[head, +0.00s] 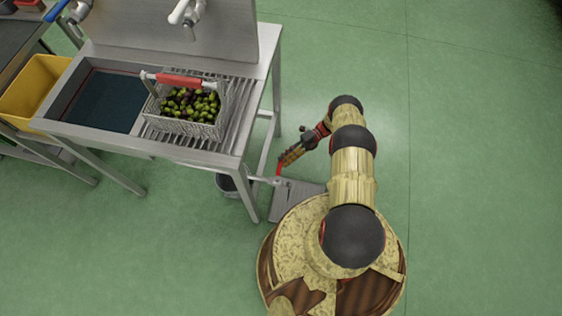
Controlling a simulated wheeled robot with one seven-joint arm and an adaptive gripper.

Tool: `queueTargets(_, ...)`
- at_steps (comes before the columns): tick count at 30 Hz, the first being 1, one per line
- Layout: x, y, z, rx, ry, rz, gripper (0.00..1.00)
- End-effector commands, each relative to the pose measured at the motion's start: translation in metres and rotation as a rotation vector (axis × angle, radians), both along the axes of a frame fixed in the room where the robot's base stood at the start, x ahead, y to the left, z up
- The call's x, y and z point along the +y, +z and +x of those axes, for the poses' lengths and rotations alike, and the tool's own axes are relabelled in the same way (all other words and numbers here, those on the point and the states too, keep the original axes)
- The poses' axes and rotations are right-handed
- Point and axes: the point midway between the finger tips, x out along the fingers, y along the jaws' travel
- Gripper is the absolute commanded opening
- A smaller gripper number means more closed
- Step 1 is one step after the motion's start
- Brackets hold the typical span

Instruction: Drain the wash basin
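The wash basin (62,97) is set in the left part of a steel sink table and holds dark bluish water. A pale drain pipe with a valve (265,180) sticks out past the table's right leg, low down. A small red lever (280,169) stands up at its end. My gripper (287,160) reaches down beside the table, with its fingertips at or very near the red lever. I cannot tell whether they touch it, or whether the fingers are open or shut. The drain outlet inside the basin cannot be seen.
A wire basket of olives (208,130) with a red-gripped handle stands on the ribbed drainboard (240,98). Taps (180,12) hang above. A grey bucket (228,184) is under the table, a grey floor plate (290,203) near my base. A yellow crate (33,84) stands left. Floor at right is clear.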

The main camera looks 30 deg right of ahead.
Motion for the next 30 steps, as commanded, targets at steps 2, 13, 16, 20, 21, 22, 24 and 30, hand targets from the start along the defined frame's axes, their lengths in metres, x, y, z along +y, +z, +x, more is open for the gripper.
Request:
queueTargets(2,-0.017,0.003,0.003,-0.004,-0.003,-0.001,0.29)
queueTargets(13,-0.079,0.015,0.011,-0.002,-0.001,-0.001,0.29)
queueTargets(16,-0.086,0.018,0.012,-0.001,-0.001,0.0,0.29)
queueTargets(20,-0.09,0.019,0.012,-0.001,0.0,-0.001,0.29)
queueTargets(21,-0.09,0.019,0.012,0.0,0.0,-0.001,0.29)
queueTargets(22,-0.09,0.019,0.012,0.0,0.0,-0.001,0.29)
queueTargets(24,-0.09,0.019,0.012,0.0,0.0,0.0,0.29)
queueTargets(30,-0.09,0.019,0.012,0.0,0.0,0.0,0.29)
